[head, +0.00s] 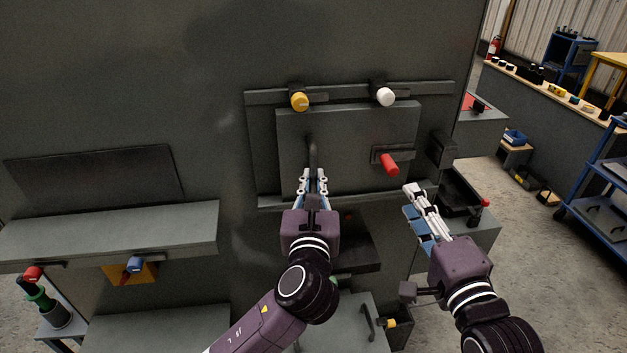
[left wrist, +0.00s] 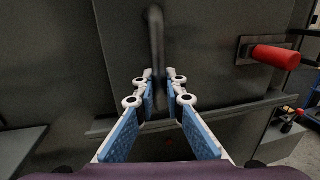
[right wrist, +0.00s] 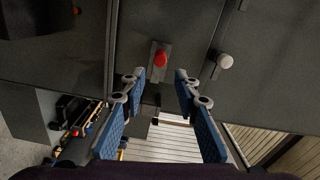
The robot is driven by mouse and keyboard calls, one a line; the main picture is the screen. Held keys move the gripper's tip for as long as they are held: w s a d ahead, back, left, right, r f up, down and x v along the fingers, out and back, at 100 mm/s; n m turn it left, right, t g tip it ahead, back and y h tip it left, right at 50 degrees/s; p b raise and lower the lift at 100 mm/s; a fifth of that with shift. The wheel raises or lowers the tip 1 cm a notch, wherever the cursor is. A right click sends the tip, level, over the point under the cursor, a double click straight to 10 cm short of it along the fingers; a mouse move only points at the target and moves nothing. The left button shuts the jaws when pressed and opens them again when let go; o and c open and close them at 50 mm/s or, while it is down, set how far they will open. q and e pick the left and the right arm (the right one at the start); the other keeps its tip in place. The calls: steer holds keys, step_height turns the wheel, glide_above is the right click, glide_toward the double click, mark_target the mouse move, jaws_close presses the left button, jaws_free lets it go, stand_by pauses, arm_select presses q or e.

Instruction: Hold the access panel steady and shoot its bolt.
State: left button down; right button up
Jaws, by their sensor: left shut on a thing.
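The dark grey access panel (head: 345,135) stands upright in its frame on the large enclosure. My left gripper (head: 313,175) is shut on the panel's black bar handle (head: 312,150); the left wrist view shows the handle (left wrist: 156,45) between the fingertips. The bolt's red knob (head: 390,164) sticks out at the panel's right side; it also shows in the left wrist view (left wrist: 275,57) and the right wrist view (right wrist: 160,58). My right gripper (head: 411,200) is open and empty, below and right of the red knob, apart from it. The bolt's far end is hard to make out.
A yellow knob (head: 299,101) and a white knob (head: 385,97) sit along the panel's top edge. A dark block (head: 441,149) stands out right of the frame. A grey shelf (head: 110,235) juts out at left. Open floor lies at right, before a blue cart (head: 605,185).

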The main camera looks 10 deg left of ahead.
steer(key=shift+a+r+n, duration=0.1)
steer(key=shift+a+n, duration=0.1)
steer(key=shift+n, duration=0.2)
steer(key=c, duration=0.5)
steer(key=a+r+n, duration=0.1)
steer(key=n, duration=0.1)
steer(key=a+n, duration=0.1)
steer(key=n, duration=0.2)
steer(key=a+r+n, duration=0.1)
steer(key=n, duration=0.1)
steer(key=shift+s+a+r+n+g, duration=0.1)
steer(key=shift+a+r+n+g, duration=0.1)
steer(key=shift+r+n+g, duration=0.15)
jaws_close()
steer(key=r+n+h, duration=0.1)
steer(key=n, duration=0.3)
steer(key=s+a+r+n+h, duration=0.1)
steer(key=r+n, duration=0.1)
steer(key=n, duration=0.3)
steer(key=s+r+n+h, duration=0.1)
steer(key=r+n, duration=0.1)
steer(key=n, duration=0.2)
steer(key=shift+s+a+g, duration=0.1)
steer(key=shift+a+g, duration=0.1)
steer(key=shift+g, duration=0.05)
